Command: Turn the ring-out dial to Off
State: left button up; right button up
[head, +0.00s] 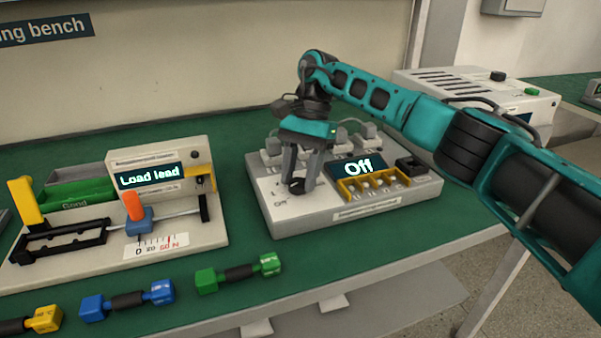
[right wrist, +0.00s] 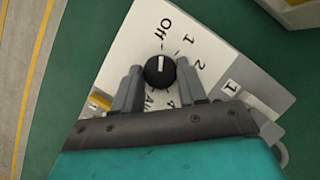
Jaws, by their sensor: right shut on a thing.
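The ring-out box (head: 330,212) is a pale unit on the green bench, and its dark display (head: 358,168) reads "Off". Its black dial (right wrist: 159,72) shows in the right wrist view, with a white pointer line aimed up, roughly at the "Off" mark (right wrist: 165,27). Marks such as 1, 2, 4 and All lie around it. My right gripper (head: 295,186) comes down on the box's left part, its fingers shut on the dial from both sides, as the right wrist view also shows. In the head view the fingers mostly hide the dial. My left gripper is not in view.
A "Load lead" fixture (head: 80,250) with a slider stands to the left, by a green bin (head: 82,192). Yellow, blue (head: 127,300) and green (head: 238,273) leads lie along the front edge. A white vented unit (head: 470,92) stands behind my right arm.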

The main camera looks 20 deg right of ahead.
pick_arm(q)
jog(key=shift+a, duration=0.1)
pick_arm(e)
jog(key=shift+n, duration=0.4)
jog(key=o, duration=1)
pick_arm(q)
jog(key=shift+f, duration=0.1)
pick_arm(e)
jog(key=shift+o, duration=0.2)
jog(key=shift+r, duration=0.1)
